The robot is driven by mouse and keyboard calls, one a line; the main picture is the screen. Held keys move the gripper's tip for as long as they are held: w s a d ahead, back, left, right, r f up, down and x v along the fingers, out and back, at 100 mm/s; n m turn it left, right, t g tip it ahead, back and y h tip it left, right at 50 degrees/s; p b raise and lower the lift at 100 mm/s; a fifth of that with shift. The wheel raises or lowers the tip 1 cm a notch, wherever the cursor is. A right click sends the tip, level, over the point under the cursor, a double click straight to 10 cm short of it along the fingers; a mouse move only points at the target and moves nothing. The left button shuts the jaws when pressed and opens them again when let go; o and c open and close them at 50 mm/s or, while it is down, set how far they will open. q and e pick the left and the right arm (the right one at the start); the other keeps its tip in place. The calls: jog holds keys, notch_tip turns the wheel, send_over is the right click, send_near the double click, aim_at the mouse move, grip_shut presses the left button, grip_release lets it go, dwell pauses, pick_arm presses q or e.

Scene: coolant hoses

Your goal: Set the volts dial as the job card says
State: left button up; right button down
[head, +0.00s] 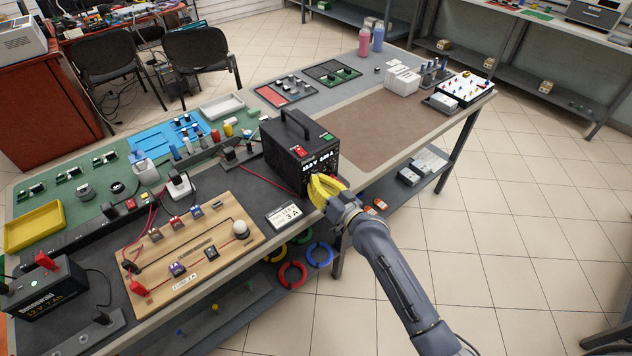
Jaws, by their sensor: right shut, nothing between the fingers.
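A black power supply (290,150) with a top handle stands at the bench's front edge. Its front panel has a red patch, a green patch and a lit white readout (318,162), too small to read surely. The white job card (284,215) lies on the bench to its left; its lower line reads 3 A, and its upper line is too small to read surely. My right gripper (320,187), with yellow fingers, is shut and empty at the lower front panel. It hides the dials, so I cannot tell whether it touches the volts dial. My left gripper is not in view.
A wooden circuit board (195,246) lies left of the card, with a black battery (45,288) beyond it. A brown mat (385,128) to the right is mostly bare.

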jog(key=shift+m, duration=1)
jog(key=c, duration=2.1)
grip_release()
jog(key=o, duration=0.8)
jog(key=v, duration=1.2)
jog(key=shift+o, duration=0.2)
jog(key=shift+r, duration=0.1)
